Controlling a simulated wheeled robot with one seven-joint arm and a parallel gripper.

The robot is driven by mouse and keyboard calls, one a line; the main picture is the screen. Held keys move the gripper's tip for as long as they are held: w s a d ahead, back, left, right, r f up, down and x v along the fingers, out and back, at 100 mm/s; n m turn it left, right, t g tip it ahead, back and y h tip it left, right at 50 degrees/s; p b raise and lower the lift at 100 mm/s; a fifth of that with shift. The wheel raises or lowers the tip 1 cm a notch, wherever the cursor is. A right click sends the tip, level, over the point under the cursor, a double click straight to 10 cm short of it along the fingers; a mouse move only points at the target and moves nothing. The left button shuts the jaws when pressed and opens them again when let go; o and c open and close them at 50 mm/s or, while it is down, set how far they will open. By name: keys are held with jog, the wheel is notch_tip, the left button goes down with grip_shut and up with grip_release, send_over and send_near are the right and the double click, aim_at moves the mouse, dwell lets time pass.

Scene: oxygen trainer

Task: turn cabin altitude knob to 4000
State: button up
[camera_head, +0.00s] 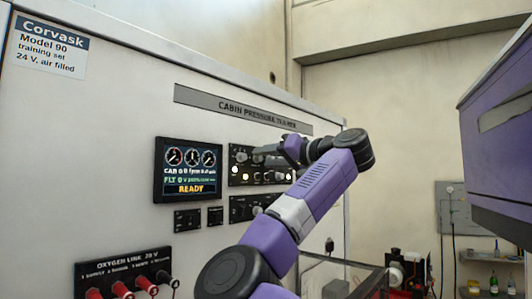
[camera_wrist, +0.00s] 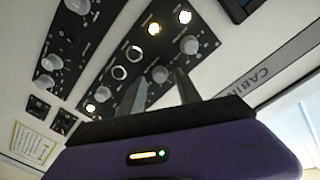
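The upper control panel (camera_head: 238,167) on the white cabinet carries round knobs and lit lamps; my arm covers part of it. In the wrist view this panel (camera_wrist: 110,58) runs diagonally. A pale round knob (camera_wrist: 160,73) appears between my fingertips, and another pale knob (camera_wrist: 190,45) lies beyond them. Their labels and pointer settings are too small to read, so I cannot tell which is cabin altitude. My gripper (camera_wrist: 162,76) is open, its two fingers apart and pointing at the panel. Contact with the knob cannot be told. My gripper (camera_head: 290,150) also shows in the head view.
A display (camera_head: 188,170) reading READY is left of the panel. A second knob panel (camera_head: 245,208) sits below. Red-capped oxygen connectors (camera_head: 122,288) stick out at lower left. A purple cabinet (camera_head: 500,140) stands at right.

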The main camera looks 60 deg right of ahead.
jog(key=shift+w, duration=0.35)
grip_shut()
